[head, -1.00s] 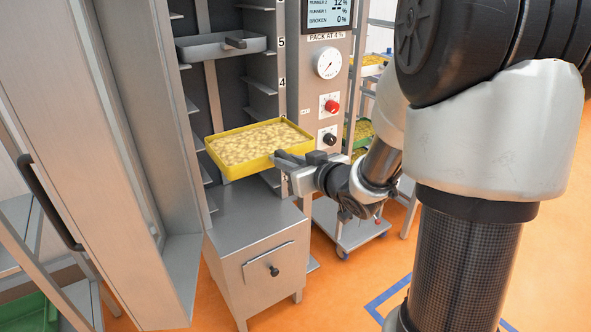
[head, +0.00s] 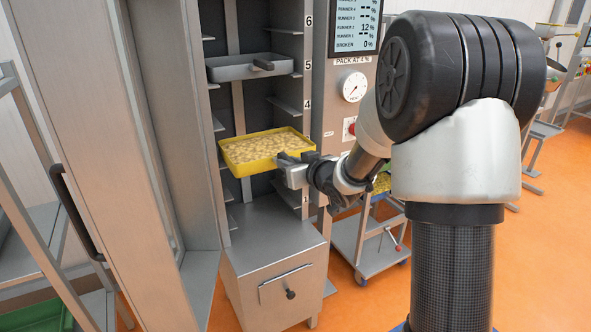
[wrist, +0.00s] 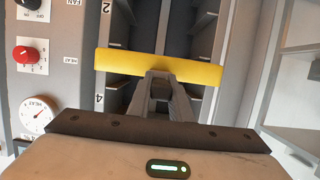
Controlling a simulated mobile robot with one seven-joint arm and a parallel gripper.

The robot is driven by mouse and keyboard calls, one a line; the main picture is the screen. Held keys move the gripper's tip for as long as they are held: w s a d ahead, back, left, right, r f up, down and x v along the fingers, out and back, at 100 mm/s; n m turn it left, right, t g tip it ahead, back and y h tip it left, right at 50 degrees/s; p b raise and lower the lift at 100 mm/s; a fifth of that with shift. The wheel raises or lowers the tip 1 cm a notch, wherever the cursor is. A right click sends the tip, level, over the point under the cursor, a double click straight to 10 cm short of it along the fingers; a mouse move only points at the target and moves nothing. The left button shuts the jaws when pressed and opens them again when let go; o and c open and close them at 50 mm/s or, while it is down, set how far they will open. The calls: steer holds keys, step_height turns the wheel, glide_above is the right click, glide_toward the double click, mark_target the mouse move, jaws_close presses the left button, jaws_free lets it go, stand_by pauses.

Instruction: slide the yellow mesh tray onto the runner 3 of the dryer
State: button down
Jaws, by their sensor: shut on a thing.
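The yellow mesh tray (head: 268,165), filled with pale small pieces, is roughly level in the dryer's (head: 272,100) open front. It sits below the ledge by label 4 and well under the grey tray by label 5. My gripper (head: 288,163) is shut on the middle of its front edge. In the wrist view my gripper (wrist: 165,80) holds the yellow wall (wrist: 120,63), which lies between labels 2 and 4. Label 3 is hidden. I cannot tell whether the tray's sides rest on the runner ledges.
The grey tray (head: 240,68) fills a higher level. The open dryer door (head: 165,130) stands at left. The control panel (head: 350,90) is close on the right, beside my arm. A grey cabinet base (head: 275,265) is below. A trolley (head: 370,245) stands right of the dryer.

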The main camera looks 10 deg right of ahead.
steer(key=p, duration=0.2)
glide_toward(268, 150)
steer(key=shift+w+a+r, duration=0.35)
steer(key=shift+w+a, duration=0.2)
steer(key=shift+w, duration=0.15)
steer(key=shift+w+a+r, duration=0.35)
steer(key=shift+w+a, duration=0.25)
steer(key=shift+w, duration=0.1)
steer(key=shift+w+a+r, duration=0.3)
steer(key=shift+w+a, duration=0.25)
steer(key=shift+w, duration=0.15)
steer(key=shift+f+b, duration=0.6)
steer(key=shift+f, duration=0.4)
steer(key=c, duration=1.5)
jaws_free()
steer(key=shift+c, duration=0.2)
steer(key=shift+s+f, duration=0.1)
steer(key=shift+f, duration=0.1)
steer(key=shift+s+d+r, duration=0.2)
steer(key=shift+s, duration=0.15)
steer(key=p+v, duration=0.2)
steer(key=v, duration=1.4)
steer(key=shift+s+r, duration=0.15)
steer(key=shift+s, duration=0.15)
